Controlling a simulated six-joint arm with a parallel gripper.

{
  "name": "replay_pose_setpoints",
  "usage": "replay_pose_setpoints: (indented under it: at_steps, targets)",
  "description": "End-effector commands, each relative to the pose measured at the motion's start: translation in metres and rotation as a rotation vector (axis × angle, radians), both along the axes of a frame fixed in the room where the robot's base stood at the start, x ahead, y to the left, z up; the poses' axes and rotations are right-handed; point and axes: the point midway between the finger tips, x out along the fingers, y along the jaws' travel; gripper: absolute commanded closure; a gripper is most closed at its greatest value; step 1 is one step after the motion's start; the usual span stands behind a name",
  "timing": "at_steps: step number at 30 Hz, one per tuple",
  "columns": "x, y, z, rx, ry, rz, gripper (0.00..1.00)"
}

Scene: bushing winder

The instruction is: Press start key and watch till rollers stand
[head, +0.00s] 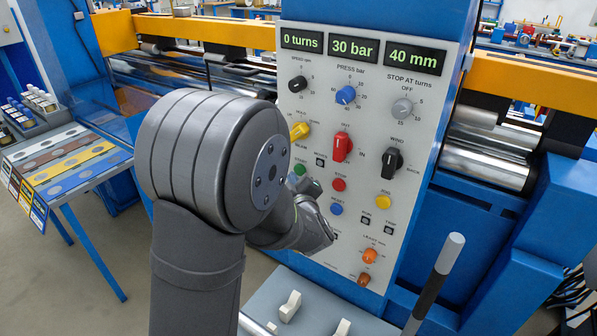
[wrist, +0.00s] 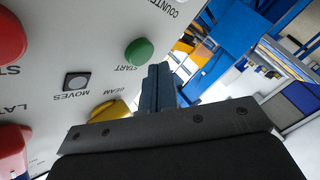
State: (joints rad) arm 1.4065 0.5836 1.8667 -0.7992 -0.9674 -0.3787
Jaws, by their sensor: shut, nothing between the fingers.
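The green start key (wrist: 139,52) is on the white panel (head: 318,110); in the head view the key (head: 299,170) shows just above my gripper (head: 308,187). In the wrist view my gripper (wrist: 158,72) is shut and empty, its fingertips just beside the key. I cannot tell whether they touch it. My arm hides the panel's lower left.
The red stop key (head: 339,185), blue reset key (head: 336,209) and yellow beam knob (head: 300,130) are close by. A lever with a grey grip (head: 446,260) rises at the lower right. A table with coloured strips (head: 75,155) stands at the left.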

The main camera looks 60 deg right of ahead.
Motion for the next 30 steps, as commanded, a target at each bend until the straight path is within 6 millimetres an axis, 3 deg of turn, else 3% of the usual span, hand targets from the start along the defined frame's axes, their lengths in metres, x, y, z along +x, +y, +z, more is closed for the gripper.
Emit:
replay_pose_setpoints:
  at_steps: [30]
  targets:
    - [0.0000,-0.0089,-0.0001,0.000,0.000,0.000,1.00]
